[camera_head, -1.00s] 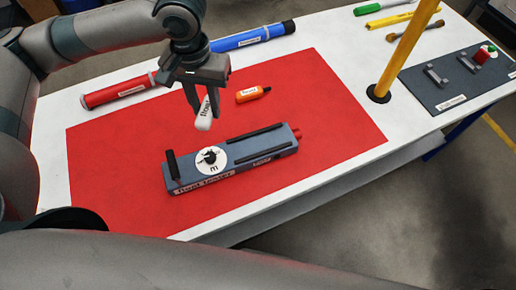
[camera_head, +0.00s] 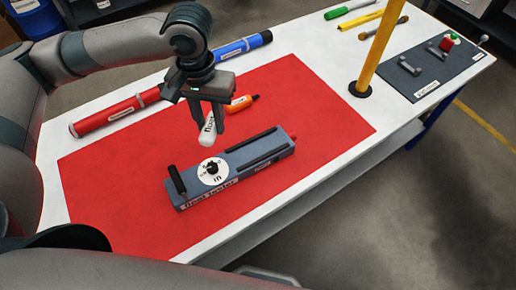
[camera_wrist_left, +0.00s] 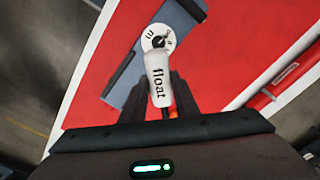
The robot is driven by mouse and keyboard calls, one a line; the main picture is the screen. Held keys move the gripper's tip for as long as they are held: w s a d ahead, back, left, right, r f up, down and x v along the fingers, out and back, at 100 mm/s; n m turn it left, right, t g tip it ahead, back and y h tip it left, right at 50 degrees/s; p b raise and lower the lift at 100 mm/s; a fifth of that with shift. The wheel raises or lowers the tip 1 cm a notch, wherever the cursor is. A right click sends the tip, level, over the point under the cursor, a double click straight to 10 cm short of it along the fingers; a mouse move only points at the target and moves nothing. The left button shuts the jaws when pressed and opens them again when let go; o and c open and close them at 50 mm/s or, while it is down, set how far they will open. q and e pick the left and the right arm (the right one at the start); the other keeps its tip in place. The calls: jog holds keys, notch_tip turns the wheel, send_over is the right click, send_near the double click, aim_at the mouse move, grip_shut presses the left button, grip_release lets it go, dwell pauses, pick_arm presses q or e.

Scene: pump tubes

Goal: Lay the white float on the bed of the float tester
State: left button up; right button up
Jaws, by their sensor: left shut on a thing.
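The white float (camera_head: 208,132), a small white cylinder lettered "float", is held between the fingers of my left gripper (camera_head: 208,118), tilted and above the red mat. It also shows in the left wrist view (camera_wrist_left: 159,78), reaching out past the fingertips. The float tester (camera_head: 235,171) is a blue-grey block lying on the mat, just below and in front of the gripper in the head view. It has a white dial with a black knob (camera_head: 212,168), a black upright bar at its left end and dark rails along its right part. My right gripper is not in view.
An orange bottle (camera_head: 241,103) lies behind the gripper on the red mat (camera_head: 110,187). Red and blue tubes (camera_head: 122,110) lie along the back edge. A yellow post (camera_head: 376,50) stands at the right, near a dark board (camera_head: 440,72). The mat's front is clear.

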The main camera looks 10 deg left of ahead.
pick_arm(q)
jog(key=w+d+m, duration=0.3)
jog(key=d+m, duration=0.1)
jog(key=d, duration=0.6)
jog(key=w+d+f+m, duration=0.1)
jog(key=w+d+m, duration=0.3)
jog(key=d, duration=0.6)
jog(key=shift+d+f+m, duration=0.2)
jog(key=shift+f+m, duration=0.05)
jog(key=shift+m, duration=0.45)
jog(key=shift+a, duration=0.1)
jog(key=s+a+f+p, duration=0.1)
jog(key=a+f, duration=0.1)
jog(key=a, duration=0.1)
jog(key=a+f+p, duration=0.1)
jog(key=a+f, duration=0.1)
jog(key=a, duration=0.2)
jog(key=s+a+f+p, duration=0.1)
jog(key=a+f, duration=0.1)
jog(key=a, duration=0.1)
jog(key=shift+s+a+f, duration=0.15)
jog(key=shift+s+a, duration=0.1)
jog(key=shift+s, duration=0.05)
jog(key=shift+s+a+f+p, duration=0.1)
jog(key=shift+a+f+p, duration=0.2)
jog(key=shift+a, duration=0.1)
